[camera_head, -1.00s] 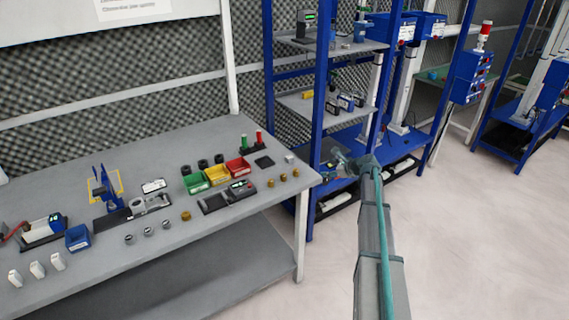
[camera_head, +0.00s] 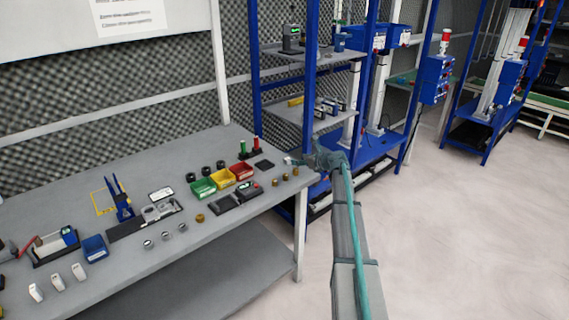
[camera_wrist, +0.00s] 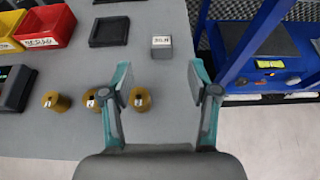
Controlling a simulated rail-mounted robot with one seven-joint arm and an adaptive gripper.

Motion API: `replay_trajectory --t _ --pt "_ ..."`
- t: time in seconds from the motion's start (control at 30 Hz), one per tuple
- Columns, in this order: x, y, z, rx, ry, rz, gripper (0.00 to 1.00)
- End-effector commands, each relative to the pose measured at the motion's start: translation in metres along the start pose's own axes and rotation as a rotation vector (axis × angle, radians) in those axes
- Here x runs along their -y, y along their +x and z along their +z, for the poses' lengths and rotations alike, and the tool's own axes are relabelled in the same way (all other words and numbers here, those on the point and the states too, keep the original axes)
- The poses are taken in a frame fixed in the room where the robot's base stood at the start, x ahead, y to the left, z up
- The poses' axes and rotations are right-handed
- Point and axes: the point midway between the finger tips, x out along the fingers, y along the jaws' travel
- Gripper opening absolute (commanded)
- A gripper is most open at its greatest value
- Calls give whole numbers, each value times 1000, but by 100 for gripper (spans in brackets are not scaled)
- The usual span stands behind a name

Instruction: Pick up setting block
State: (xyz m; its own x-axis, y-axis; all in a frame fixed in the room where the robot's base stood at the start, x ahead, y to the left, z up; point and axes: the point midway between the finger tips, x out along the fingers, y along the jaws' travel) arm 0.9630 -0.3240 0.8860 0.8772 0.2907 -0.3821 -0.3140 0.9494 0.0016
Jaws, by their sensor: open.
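The setting block is most likely the small grey block with a printed number on its light top (camera_wrist: 161,48). In the wrist view it stands on the grey table, ahead of my gripper (camera_wrist: 161,82) and roughly between the lines of its two fingers. My gripper is open and empty, with its fingers apart from the block. In the head view my gripper (camera_head: 300,162) is at the right end of the table (camera_head: 240,225), close to the small light block (camera_head: 287,160). The arm hides part of this area.
Several brass cylinders (camera_wrist: 140,98) stand left of and below the block in the wrist view, one close by the left finger. A black square tray (camera_wrist: 109,31) and red bin (camera_wrist: 45,27) lie further left. A blue rack post (camera_wrist: 250,40) rises to the right.

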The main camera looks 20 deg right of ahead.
Motion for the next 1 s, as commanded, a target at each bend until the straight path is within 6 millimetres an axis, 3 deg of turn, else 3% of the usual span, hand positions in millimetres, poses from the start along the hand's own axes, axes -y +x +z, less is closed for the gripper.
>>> replay_trajectory --t 0.2,0.47,0.73,1.0 --pt "1 32 1 -1 0 1 60" --pt "1 48 0 0 0 0 60" --pt "3 84 -2 -1 -2 0 60" --pt "2 90 -4 0 -2 0 60"
